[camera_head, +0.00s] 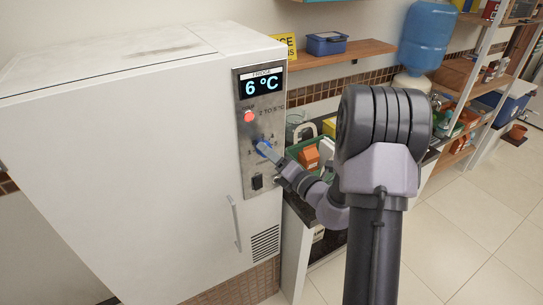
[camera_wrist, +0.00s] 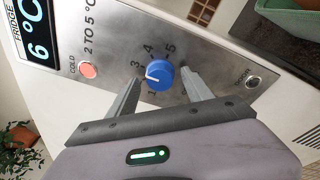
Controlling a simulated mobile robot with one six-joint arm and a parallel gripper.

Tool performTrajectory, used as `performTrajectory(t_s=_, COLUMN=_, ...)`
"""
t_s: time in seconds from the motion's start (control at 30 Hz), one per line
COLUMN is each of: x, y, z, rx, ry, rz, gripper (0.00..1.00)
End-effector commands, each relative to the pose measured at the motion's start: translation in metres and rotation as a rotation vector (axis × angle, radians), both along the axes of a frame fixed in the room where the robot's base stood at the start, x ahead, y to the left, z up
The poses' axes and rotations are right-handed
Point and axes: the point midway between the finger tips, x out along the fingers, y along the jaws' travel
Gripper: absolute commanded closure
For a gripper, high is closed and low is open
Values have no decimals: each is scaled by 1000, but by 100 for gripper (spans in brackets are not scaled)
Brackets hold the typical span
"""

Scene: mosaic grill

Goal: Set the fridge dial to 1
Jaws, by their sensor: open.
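The blue fridge dial (camera_wrist: 159,77) is on the metal control panel (camera_wrist: 203,62); its white pointer line points left in the wrist view. The printed numbers 1, 3, 4 and 5 show around it. The spot left of the dial, where the pointer aims, is partly covered by a finger. My gripper (camera_wrist: 157,83) is open, with one finger on each side of the dial, and a gap shows on the right side. In the head view the dial (camera_head: 263,146) is partly hidden by my gripper (camera_head: 270,152).
The fridge (camera_head: 130,130) display (camera_head: 262,83) reads 6 °C. A shelf (camera_head: 345,54) hangs above.

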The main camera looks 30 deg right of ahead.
Motion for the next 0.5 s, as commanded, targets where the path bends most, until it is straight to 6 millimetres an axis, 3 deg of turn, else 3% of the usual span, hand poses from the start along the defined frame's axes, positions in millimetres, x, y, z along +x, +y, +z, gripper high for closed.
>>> performTrajectory(t_s=0.13, x=0, y=0, z=0, rx=0, ry=0, rz=0, gripper=43)
performTrajectory(t_s=0.4, x=-1, y=0, z=0, rx=-1, ry=0, rz=0, gripper=96)
performTrajectory(t_s=0.5, x=-1, y=0, z=0, rx=-1, ry=0, rz=0, gripper=100)
